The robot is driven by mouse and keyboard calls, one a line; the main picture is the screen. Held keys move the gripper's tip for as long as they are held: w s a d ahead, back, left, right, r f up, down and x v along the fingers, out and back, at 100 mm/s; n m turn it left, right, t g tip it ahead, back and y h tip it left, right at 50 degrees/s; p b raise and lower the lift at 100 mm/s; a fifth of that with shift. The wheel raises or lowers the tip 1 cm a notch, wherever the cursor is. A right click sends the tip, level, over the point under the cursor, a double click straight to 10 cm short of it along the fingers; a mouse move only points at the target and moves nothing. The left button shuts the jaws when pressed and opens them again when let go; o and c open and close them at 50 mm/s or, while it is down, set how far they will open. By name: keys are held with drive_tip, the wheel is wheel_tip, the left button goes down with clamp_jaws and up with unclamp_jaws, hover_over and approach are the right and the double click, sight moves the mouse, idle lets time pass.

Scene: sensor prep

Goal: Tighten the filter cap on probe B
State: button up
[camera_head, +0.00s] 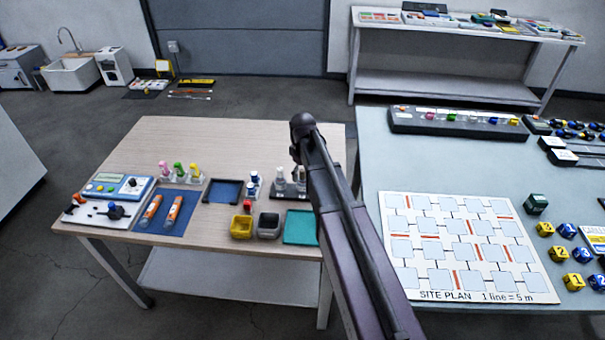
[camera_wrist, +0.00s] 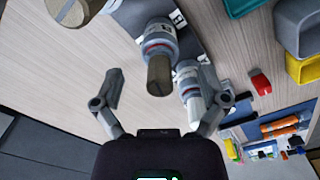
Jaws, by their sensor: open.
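In the wrist view my gripper (camera_wrist: 161,80) is open. Its two fingers stand on either side of a probe with a tan cylindrical cap (camera_wrist: 159,76) and a grey-and-white banded body (camera_wrist: 157,37). Neither finger clearly touches it. A second white-and-grey probe (camera_wrist: 188,84) is close beside it, by the right finger. Another tan cap (camera_wrist: 72,10) shows at the upper left. I cannot read which probe is B. In the head view white-topped probes (camera_head: 280,178) stand on a dark holder (camera_head: 288,193) beside my arm; my arm hides the gripper there.
The wooden table (camera_head: 190,135) has free room at its back. A yellow bin (camera_head: 241,228), a grey bin (camera_head: 268,227) and a teal tray (camera_head: 300,228) sit in front of the holder. Bottles with coloured caps (camera_head: 179,172) stand left. A site plan board (camera_head: 455,245) lies on the right table.

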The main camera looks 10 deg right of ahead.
drive_tip(key=shift+o, duration=0.4)
drive_tip(key=shift+r+p, duration=0.75)
drive_tip(key=shift+r, duration=0.05)
idle(0.9)
drive_tip(key=shift+r+p, duration=2.85)
drive_tip(key=shift+s, duration=0.1)
drive_tip(key=s+m, duration=0.7)
drive_tip(key=s, duration=1.2)
drive_tip(key=shift+s+m, duration=0.3)
drive_tip(key=shift+m, duration=0.1)
